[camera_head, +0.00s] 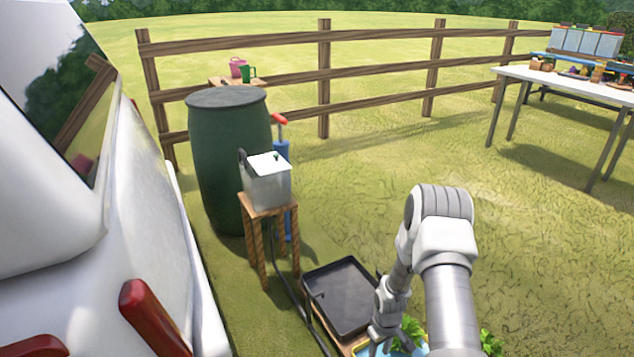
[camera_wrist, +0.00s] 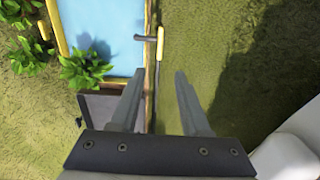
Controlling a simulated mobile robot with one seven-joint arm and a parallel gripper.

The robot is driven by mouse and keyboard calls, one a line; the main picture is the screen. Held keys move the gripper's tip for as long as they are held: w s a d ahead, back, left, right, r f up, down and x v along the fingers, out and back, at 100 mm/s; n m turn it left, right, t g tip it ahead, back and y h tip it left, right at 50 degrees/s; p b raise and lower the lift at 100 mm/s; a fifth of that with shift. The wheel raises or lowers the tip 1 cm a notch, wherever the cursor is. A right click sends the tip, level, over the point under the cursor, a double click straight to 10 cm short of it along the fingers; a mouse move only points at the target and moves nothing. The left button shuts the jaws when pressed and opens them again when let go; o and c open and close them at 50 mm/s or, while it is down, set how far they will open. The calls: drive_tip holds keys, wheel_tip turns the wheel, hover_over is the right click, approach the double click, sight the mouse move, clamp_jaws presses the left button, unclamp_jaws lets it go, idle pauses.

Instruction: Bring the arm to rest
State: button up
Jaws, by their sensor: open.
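My arm reaches down from the right of centre in the head view, bent at the elbow. My gripper (camera_head: 382,332) hangs low over a blue-bottomed tray (camera_head: 366,350) at the bottom edge. In the wrist view my gripper (camera_wrist: 158,98) is open, its two dark fingers apart with nothing between them. The blue tray (camera_wrist: 110,25) with a yellow rim lies below, and a grey shadow falls on it. The fingers appear above the tray's edge and the ground; their exact height I cannot tell.
A black tray (camera_head: 345,297) lies beside my gripper. Green plants (camera_wrist: 85,68) stand by the blue tray. A small wooden stand (camera_head: 268,208) holds a grey container (camera_head: 266,182), near a green barrel (camera_head: 229,150). A white table (camera_head: 570,86) stands far right, with open grass between.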

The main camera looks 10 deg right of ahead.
wheel_tip(320, 180, up, 29)
drive_tip(key=w+a+m+t+h, duration=0.1)
drive_tip(key=a+m+t, duration=0.1)
drive_tip(key=s+a+r+m+t+y, duration=0.15)
drive_tip(key=s+a+r, duration=0.25)
drive_tip(key=s+r, duration=0.7)
drive_tip(key=s+a+r+m+t+h, duration=0.1)
drive_tip(key=s+a+r+t, duration=0.15)
drive_tip(key=s+r, duration=0.85)
wheel_tip(320, 180, up, 21)
drive_tip(key=p, duration=2.2)
drive_tip(key=shift+s+a, duration=0.3)
drive_tip(key=shift+a, duration=0.15)
drive_tip(key=shift+d+y, duration=0.15)
drive_tip(key=shift+y, duration=0.1)
